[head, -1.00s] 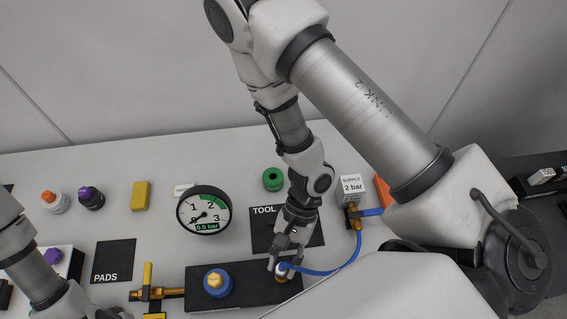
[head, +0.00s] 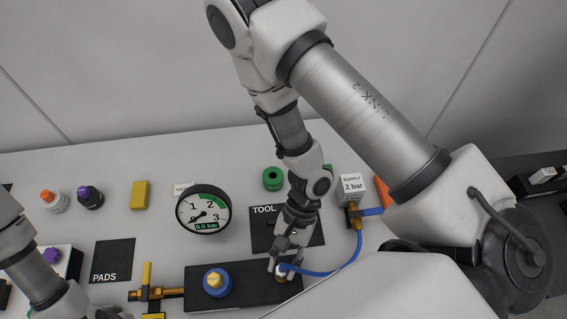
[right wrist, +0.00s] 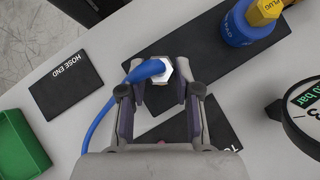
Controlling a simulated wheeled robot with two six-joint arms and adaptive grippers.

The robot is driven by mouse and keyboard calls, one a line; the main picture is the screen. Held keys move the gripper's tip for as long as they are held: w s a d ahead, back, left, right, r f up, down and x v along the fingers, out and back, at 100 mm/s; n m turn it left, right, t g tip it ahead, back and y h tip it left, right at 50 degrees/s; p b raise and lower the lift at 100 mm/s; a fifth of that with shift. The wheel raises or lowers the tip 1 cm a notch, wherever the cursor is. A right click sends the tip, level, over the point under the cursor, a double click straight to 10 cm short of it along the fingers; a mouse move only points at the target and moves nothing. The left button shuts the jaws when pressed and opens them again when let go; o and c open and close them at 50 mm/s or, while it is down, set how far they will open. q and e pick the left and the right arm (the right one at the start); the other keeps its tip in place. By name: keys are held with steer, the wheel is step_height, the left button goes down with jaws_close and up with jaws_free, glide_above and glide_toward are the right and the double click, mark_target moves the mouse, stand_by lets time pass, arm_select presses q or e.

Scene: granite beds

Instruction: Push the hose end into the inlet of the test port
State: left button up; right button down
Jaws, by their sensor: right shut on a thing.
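My right gripper (head: 279,266) is shut on the hose end (right wrist: 164,70), a pale hex fitting on a blue hose (head: 322,272). The hose end is held over the right part of the black test port block (head: 250,275). A brass piece (head: 282,280), seemingly the inlet, shows just under the fingers. The fingers hide the joint, so I cannot tell how far the hose end is in. In the right wrist view the fitting sits between the two fingertips (right wrist: 158,92). My left arm enters at lower left; its gripper is out of view.
A blue fitting with a yellow plug (head: 216,282) stands on the block's left part. A brass valve (head: 150,293) joins its left side. The gauge (head: 204,210) reads 0.0 bar. The supply box (head: 352,188) and a green ring (head: 273,179) stand behind.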

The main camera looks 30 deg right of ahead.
arm_select(q)
steer(key=shift+f+b, duration=0.45)
arm_select(e)
steer(key=shift+f, duration=1.3)
steer(key=c, duration=0.7)
jaws_free()
steer(key=shift+c, duration=0.2)
arm_select(q)
step_height(320, 180, up, 3)
steer(key=p, duration=0.3)
steer(key=shift+f, duration=0.15)
arm_select(e)
steer(key=shift+v, duration=1.2)
arm_select(q)
steer(key=shift+r, duration=0.2)
arm_select(e)
steer(key=shift+w+d+r, duration=0.1)
steer(key=shift+w+r, duration=0.05)
steer(key=shift+r, duration=0.15)
arm_select(q)
steer(key=shift+f, duration=0.2)
arm_select(e)
steer(key=shift+v, duration=0.95)
